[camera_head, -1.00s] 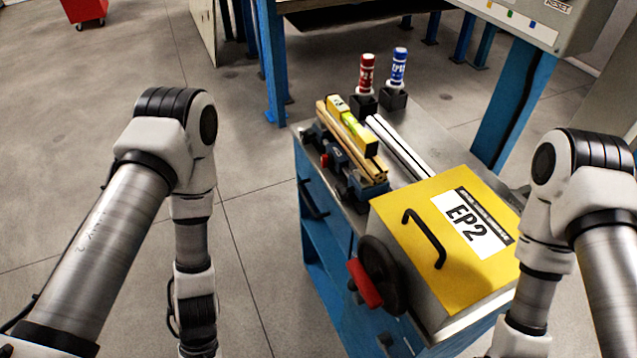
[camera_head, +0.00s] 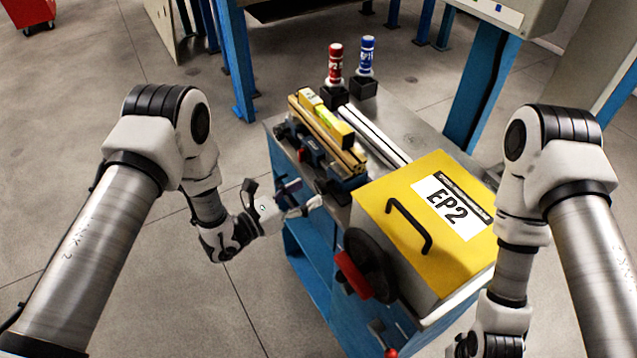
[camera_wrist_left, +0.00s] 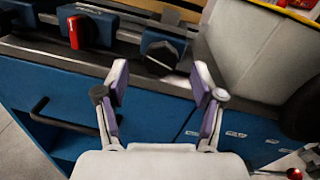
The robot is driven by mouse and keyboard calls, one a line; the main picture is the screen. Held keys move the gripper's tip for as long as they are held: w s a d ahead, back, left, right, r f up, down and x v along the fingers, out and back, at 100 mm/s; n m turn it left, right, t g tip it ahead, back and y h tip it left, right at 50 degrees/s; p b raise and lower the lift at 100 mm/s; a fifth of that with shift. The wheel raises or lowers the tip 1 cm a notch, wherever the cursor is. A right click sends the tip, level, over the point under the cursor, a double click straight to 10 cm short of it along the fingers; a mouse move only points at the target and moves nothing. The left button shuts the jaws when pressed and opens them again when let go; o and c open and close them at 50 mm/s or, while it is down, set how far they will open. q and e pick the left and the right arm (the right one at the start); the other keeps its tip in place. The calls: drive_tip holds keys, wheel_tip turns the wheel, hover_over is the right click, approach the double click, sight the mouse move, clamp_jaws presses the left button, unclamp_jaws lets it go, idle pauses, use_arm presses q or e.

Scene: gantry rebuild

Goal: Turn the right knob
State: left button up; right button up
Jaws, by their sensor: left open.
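Two blue clamps sit along the cart's near edge. The left clamp has a red handle (camera_head: 302,155), also in the left wrist view (camera_wrist_left: 76,32). The right clamp (camera_head: 345,182) carries a dark faceted knob (camera_wrist_left: 162,56), seen best in the left wrist view. My left gripper (camera_head: 301,196) is open and empty beside the cart edge, close to the right clamp. In the wrist view its fingertips (camera_wrist_left: 160,80) are on either side of the knob's line, with the knob beyond them; I see no contact. My right arm is at the right, its gripper out of frame.
A yellow-lidded EP2 box (camera_head: 440,255) with a black handwheel (camera_head: 368,262) and red grip stands right of the clamps. A yellow level (camera_head: 325,118) lies on the clamps. Red (camera_head: 335,65) and blue (camera_head: 367,55) canisters stand behind. Floor left of the cart is clear.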

sight(318, 188)
use_arm(q)
drive_tip(key=p+x, duration=0.1)
drive_tip(key=x, duration=0.4)
drive_tip(key=c, duration=1.2)
drive_tip(key=shift+o, duration=0.2)
drive_tip(key=shift+f+m+b, duration=0.2)
drive_tip(key=shift+m+b, duration=0.75)
drive_tip(key=shift+m, duration=0.25)
drive_tip(key=shift+s+m, duration=0.1)
drive_tip(key=shift+m, duration=0.5)
drive_tip(key=shift+r+m+b, duration=0.2)
drive_tip(key=shift+m+b, duration=0.1)
drive_tip(key=shift+m, duration=0.1)
drive_tip(key=o, duration=1.2)
drive_tip(key=shift+c, duration=0.2)
